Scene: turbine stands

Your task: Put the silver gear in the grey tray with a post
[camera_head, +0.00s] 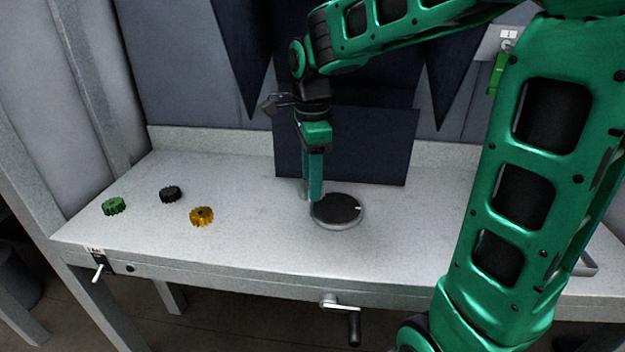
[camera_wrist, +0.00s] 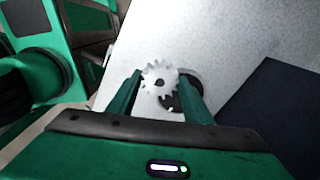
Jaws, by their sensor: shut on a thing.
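My gripper (camera_wrist: 160,95) is shut on the silver gear (camera_wrist: 157,79), which shows between the two green fingers in the wrist view. In the head view my gripper (camera_head: 312,192) points down at the left edge of the round grey tray (camera_head: 338,226). The tray has a dark inside and a small light mark at its right. In the wrist view the dark inside of the tray shows partly behind the gear and the right finger. The silver gear cannot be made out in the head view. I cannot tell whether the gear touches the tray, and the post is not clearly visible.
A green gear (camera_head: 114,206), a black gear (camera_head: 171,194) and a gold gear (camera_head: 202,216) lie on the left of the pale table (camera_head: 250,255). A dark blue panel (camera_head: 385,150) stands behind the tray. The table is clear right of the tray.

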